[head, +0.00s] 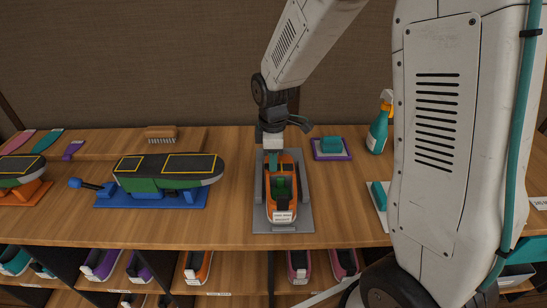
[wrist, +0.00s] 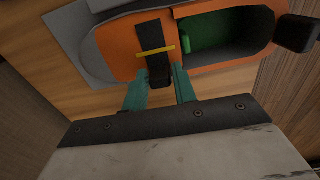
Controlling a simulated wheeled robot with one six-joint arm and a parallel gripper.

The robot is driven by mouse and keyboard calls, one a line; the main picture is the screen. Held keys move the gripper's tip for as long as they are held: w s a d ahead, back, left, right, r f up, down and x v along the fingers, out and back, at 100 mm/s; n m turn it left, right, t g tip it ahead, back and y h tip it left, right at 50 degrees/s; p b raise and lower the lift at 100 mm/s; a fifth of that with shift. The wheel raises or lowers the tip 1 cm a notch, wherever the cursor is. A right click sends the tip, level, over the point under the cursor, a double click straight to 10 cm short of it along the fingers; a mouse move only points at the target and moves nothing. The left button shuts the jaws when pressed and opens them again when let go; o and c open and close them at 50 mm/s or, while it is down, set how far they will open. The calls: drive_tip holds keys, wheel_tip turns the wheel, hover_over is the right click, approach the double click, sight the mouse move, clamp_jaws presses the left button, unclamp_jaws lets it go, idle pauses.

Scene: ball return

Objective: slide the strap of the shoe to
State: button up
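The orange shoe (wrist: 112,42) lies on a grey plate (wrist: 68,30) in the wrist view, with a dark green inside. The shoe (head: 268,192) and plate (head: 261,215) also show in the head view, on the bench. A black strap (wrist: 153,38) crosses the shoe and passes under a yellow bar (wrist: 156,50). My gripper (wrist: 160,76) has its teal fingers either side of the strap's thick black end, at the shoe's edge. Whether they press on it is unclear. In the head view my gripper (head: 272,150) is at the shoe's far end; its fingertips are hard to make out there.
A blue stand (head: 150,198) with a green and black shoe-like form is to the left. A teal block on a purple tray (head: 331,155) and a spray bottle (head: 379,130) stand to the right. Shoes fill the shelf below.

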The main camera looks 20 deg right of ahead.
drive_tip(key=c, duration=0.4)
drive_tip(key=shift+s+d, duration=0.25)
drive_tip(key=shift+d, duration=0.35)
drive_tip(key=shift+s+d, duration=0.25)
drive_tip(key=shift+d, duration=0.3)
drive_tip(key=o, duration=0.9)
drive_tip(key=shift+r, duration=0.1)
wheel_tip(320, 180, up, 8)
drive_tip(key=shift+f, duration=0.2)
